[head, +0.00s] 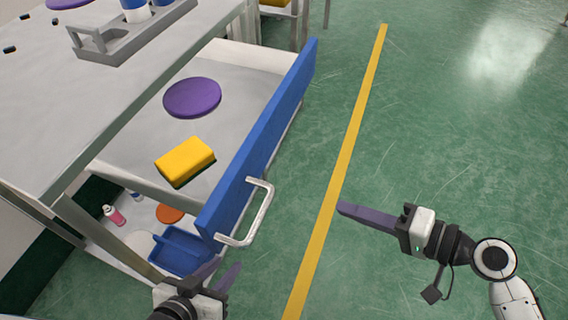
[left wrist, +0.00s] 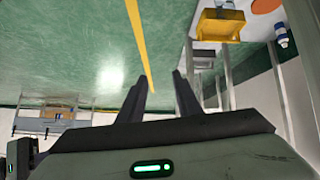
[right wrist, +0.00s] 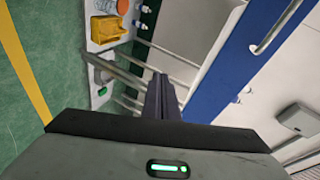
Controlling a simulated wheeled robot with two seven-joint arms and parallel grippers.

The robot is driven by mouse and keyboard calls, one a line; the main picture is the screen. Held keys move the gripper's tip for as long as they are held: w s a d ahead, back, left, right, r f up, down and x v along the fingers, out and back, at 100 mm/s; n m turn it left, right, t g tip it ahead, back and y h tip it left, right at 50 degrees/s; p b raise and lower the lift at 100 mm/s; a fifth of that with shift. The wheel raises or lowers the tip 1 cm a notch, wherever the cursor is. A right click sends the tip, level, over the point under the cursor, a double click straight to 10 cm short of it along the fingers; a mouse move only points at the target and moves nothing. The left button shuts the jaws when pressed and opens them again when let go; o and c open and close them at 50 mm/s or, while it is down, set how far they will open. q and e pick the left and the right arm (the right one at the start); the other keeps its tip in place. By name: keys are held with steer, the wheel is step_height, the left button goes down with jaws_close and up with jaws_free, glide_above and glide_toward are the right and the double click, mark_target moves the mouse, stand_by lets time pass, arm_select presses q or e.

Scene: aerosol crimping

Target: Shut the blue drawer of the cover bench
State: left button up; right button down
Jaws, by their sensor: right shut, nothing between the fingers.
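The blue drawer (head: 270,130) of the cover bench (head: 75,120) stands pulled out, with its blue front away from the bench. Its pale metal handle (head: 262,213) sticks out from the front. A purple disc (head: 192,97) and a yellow sponge-like block (head: 185,160) lie in the drawer. My left gripper (head: 226,265) is open and empty, just below the near end of the drawer front, close to the handle. My right gripper (head: 341,208) is shut and empty over the floor, right of the handle and apart from it. A blue panel with a handle shows in the right wrist view (right wrist: 232,62).
A grey rack (head: 125,40) with white and blue containers stands on the bench top. A blue tray (head: 180,250), an orange disc (head: 170,213) and a pink bottle (head: 114,215) are on the shelf below the drawer. Green floor with a yellow line (head: 345,160) lies free to the right.

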step_height(320, 180, up, 10)
steer(key=g+y+b, duration=0.2)
steer(key=y, duration=0.3)
glide_toward(265, 149)
steer(key=x, duration=0.6)
steer(key=shift+w+a+f, duration=0.15)
steer(key=shift+a, duration=0.05)
steer(key=shift+p, duration=0.3)
